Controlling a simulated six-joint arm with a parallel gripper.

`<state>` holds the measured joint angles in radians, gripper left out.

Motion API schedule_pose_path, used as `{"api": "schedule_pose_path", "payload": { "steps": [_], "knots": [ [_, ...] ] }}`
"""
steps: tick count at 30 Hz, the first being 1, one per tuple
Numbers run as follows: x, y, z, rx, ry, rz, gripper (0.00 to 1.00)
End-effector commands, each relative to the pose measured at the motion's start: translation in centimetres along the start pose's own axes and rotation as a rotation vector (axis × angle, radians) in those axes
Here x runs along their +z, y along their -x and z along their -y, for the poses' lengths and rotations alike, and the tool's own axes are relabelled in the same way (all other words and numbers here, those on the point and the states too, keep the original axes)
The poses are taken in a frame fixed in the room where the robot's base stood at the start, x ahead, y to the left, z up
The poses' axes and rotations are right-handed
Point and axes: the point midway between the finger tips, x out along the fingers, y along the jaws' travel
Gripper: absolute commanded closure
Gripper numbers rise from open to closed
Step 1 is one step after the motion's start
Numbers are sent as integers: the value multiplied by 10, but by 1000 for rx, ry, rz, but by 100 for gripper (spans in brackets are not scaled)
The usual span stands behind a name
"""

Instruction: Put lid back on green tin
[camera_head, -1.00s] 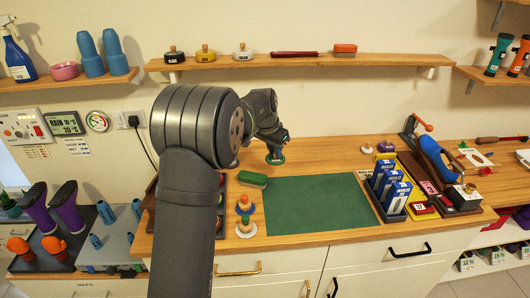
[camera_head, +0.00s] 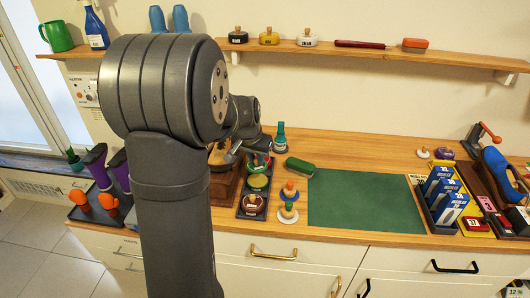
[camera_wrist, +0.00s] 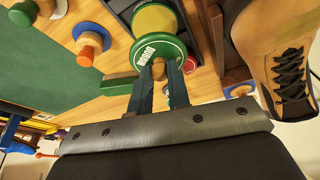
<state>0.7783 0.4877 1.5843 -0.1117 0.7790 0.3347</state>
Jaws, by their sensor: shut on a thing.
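In the wrist view, my gripper (camera_wrist: 160,90) is shut on the wooden knob (camera_wrist: 158,68) of the green lid (camera_wrist: 160,50), which has a white label. The green tin (camera_wrist: 155,18), open with a yellow-green top surface, shows just beyond the lid, whose edge overlaps it in this view. In the head view, the tin (camera_head: 258,182) sits in the middle of a dark tray (camera_head: 241,208). My gripper is by the tray's far end there, mostly hidden by my arm. The gap between lid and tray is hard to judge.
A brown shoe (camera_wrist: 280,60) stands close on the right in the wrist view. A green brush (camera_head: 300,167), knobbed items (camera_head: 289,212) and a teal bottle (camera_head: 280,138) are near the tray. A red-brown tin (camera_head: 253,205) fills its near end. The green mat (camera_head: 365,202) is clear.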

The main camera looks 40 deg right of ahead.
Motion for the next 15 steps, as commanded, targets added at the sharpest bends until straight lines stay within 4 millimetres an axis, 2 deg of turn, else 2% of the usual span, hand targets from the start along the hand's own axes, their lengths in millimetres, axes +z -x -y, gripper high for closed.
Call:
{"api": "schedule_pose_path", "payload": {
  "steps": [15],
  "knots": [
    [14,-45,-1,2,-2,3,100]
  ]
}}
